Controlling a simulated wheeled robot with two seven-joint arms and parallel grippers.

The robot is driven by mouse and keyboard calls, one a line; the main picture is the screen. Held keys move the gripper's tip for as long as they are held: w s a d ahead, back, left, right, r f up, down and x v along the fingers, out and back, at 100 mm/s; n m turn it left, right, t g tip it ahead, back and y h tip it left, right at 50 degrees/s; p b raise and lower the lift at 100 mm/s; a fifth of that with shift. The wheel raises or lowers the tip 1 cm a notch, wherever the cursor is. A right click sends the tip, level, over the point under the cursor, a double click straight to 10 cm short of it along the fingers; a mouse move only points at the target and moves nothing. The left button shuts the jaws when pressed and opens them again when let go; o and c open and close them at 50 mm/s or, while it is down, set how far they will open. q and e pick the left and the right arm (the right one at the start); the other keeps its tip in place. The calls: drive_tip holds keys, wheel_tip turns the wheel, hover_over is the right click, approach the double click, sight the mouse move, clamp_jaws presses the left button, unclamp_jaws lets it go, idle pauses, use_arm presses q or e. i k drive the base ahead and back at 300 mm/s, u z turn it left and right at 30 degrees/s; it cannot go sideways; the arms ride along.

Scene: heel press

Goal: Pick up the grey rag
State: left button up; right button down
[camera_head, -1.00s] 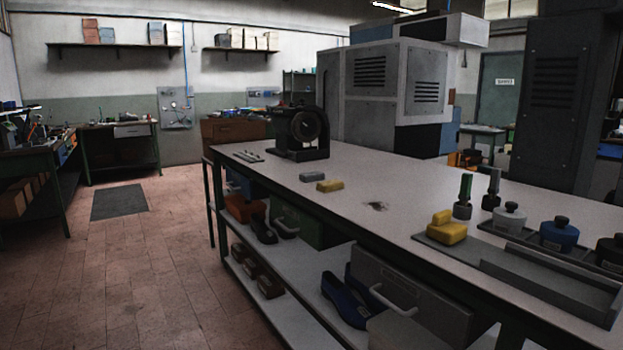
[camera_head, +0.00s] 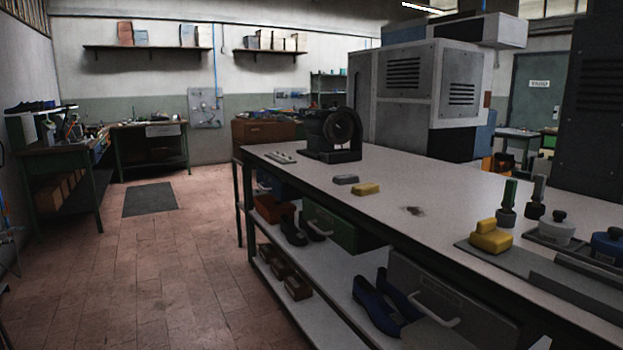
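A small flat grey piece (camera_head: 346,180) lies on the light top of the workbench (camera_head: 450,185), just behind and left of a similar yellow piece (camera_head: 366,189). It is too small here to tell whether it is the grey rag. No other grey cloth is clear in view. Neither of my grippers shows in the head view.
A dark stain (camera_head: 412,210) marks the bench top. A black machine (camera_head: 333,133) stands at the far end. Yellow blocks (camera_head: 491,237), brushes (camera_head: 507,204) and jars (camera_head: 556,229) stand at right. Blue shoes (camera_head: 380,298) lie on the lower shelf. The tiled floor (camera_head: 150,270) at left is open.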

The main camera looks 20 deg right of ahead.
sight(340, 180)
drive_tip(key=i, duration=3.25)
drive_tip(key=z, duration=3.15)
